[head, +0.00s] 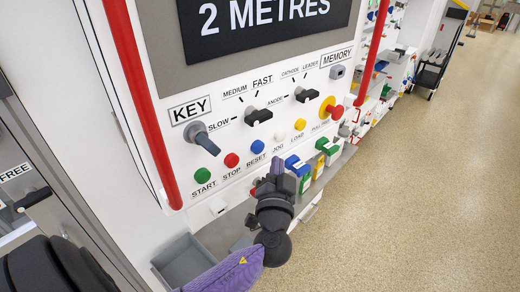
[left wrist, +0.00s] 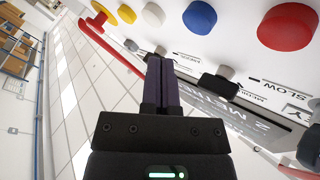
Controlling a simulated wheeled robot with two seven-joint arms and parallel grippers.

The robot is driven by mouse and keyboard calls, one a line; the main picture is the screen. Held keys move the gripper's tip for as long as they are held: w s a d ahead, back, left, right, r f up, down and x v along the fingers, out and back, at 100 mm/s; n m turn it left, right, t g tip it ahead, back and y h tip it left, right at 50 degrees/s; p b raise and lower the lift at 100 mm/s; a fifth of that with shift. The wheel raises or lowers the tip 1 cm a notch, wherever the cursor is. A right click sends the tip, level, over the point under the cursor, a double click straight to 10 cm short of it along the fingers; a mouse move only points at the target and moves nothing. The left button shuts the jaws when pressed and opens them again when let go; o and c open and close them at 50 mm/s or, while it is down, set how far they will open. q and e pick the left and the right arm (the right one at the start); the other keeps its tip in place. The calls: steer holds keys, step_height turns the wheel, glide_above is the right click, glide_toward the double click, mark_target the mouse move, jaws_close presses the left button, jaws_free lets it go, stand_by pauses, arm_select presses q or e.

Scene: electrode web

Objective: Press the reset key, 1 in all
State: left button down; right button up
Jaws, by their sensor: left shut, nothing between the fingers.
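The reset key is the blue round button (head: 257,146) above the RESET label on the white control panel, between the red STOP button (head: 231,160) and the white JOG button (head: 278,139). The left wrist view shows the blue button (left wrist: 200,18) at its top, beyond the fingers. My left gripper (head: 276,168) is shut and empty. In the head view its purple fingertips appear just below and right of the reset key. In the left wrist view the shut fingers (left wrist: 162,72) stand apart from the button. My right gripper is not in view.
A green START button (head: 202,175), a yellow LOAD button (head: 300,124), a red emergency knob (head: 333,111) and black selector knobs (head: 259,116) share the panel. Red rails (head: 143,95) flank it. A grey tray (head: 184,262) is below. Open floor lies right.

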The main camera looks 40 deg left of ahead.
arm_select(q)
steer(key=shift+s+d, duration=0.25)
steer(key=shift+d, duration=0.85)
steer(key=shift+f, duration=0.1)
steer(key=s+d+f+m+g+h+b, duration=0.1)
steer(key=s+f+g+h+b, duration=0.25)
steer(key=f, duration=1.15)
steer(key=s+f+m+g+h+b, duration=0.15)
steer(key=s+f+g+b, duration=0.35)
steer(key=f, duration=0.9)
steer(key=s+d+f+m+g+h+b, duration=0.1)
steer(key=s+f+h+b, duration=0.3)
steer(key=f, duration=1.1)
steer(key=s+d+f+n+g+h+b, duration=0.1)
steer(key=s+f+g+b, duration=0.5)
steer(key=s+f, duration=1.5)
steer(key=s+d+n+b, duration=0.1)
steer(key=s+b, duration=0.2)
steer(key=b, duration=0.2)
steer(key=shift+s+d+f, duration=0.25)
steer(key=shift+s+d, duration=0.1)
steer(key=shift+s, duration=0.05)
steer(key=shift+g, duration=0.25)
